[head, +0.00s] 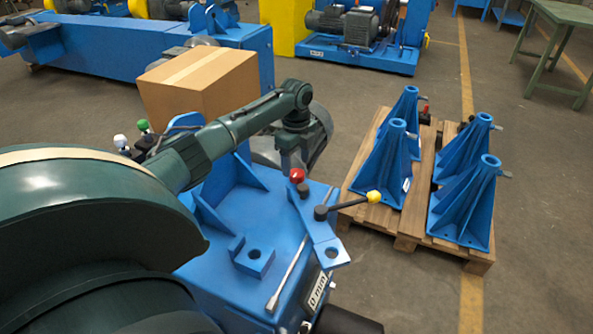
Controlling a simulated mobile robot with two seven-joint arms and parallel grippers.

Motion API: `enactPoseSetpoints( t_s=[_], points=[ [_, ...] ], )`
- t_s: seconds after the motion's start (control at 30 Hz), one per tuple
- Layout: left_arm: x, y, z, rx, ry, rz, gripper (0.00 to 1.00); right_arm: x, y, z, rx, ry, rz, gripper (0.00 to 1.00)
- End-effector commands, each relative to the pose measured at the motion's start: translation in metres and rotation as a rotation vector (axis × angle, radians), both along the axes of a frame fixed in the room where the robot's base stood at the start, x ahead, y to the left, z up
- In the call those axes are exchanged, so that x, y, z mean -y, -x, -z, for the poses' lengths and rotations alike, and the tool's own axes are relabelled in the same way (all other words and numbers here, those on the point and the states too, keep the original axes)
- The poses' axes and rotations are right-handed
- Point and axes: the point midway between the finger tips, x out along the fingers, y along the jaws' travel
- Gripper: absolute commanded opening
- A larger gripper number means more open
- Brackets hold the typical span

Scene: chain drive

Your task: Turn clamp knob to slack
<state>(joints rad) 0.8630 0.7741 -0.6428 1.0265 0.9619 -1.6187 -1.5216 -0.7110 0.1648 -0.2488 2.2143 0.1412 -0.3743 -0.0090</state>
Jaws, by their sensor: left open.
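A blue machine base (240,215) stands in front of me. A red knob (297,175) stands upright on a blue plate at its right side. Beside it, a dark lever with a yellow ball end (374,197) points right; I cannot tell which of the two is the clamp knob. My left gripper (294,165) hangs from my green arm just above the red knob, pointing down. It is open; its fingertips are small, and I cannot tell whether they touch the knob. My right gripper is not in view.
A cardboard box (200,85) stands behind my arm. White and green ball-ended levers (143,126) show left of it. A pallet (405,243) with several blue stands is at right. A metal rod (286,276) lies on the base's front. Floor between base and pallet is clear.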

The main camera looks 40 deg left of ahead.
Motion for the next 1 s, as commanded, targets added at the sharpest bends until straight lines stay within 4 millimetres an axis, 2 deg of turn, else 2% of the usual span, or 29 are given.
enactPoseSetpoints(
  t_s=[0.03, 0.2, 0.57, 1.0],
  points=[
    [0.0, 0.0, 0.01, -0.002, 0.0, 0.0, 0.6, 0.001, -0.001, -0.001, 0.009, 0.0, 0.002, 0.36],
    [0.0, 0.0, 0.027, -0.001, 0.0, -0.001, 0.6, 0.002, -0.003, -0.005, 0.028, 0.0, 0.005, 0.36],
    [0.0, 0.0, 0.032, 0.001, -0.001, 0.0, 0.6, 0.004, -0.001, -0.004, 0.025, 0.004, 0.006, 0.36],
    [0.0, 0.0, 0.032, 0.001, -0.001, -0.001, 0.26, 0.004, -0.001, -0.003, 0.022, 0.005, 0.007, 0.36]
  ],
)
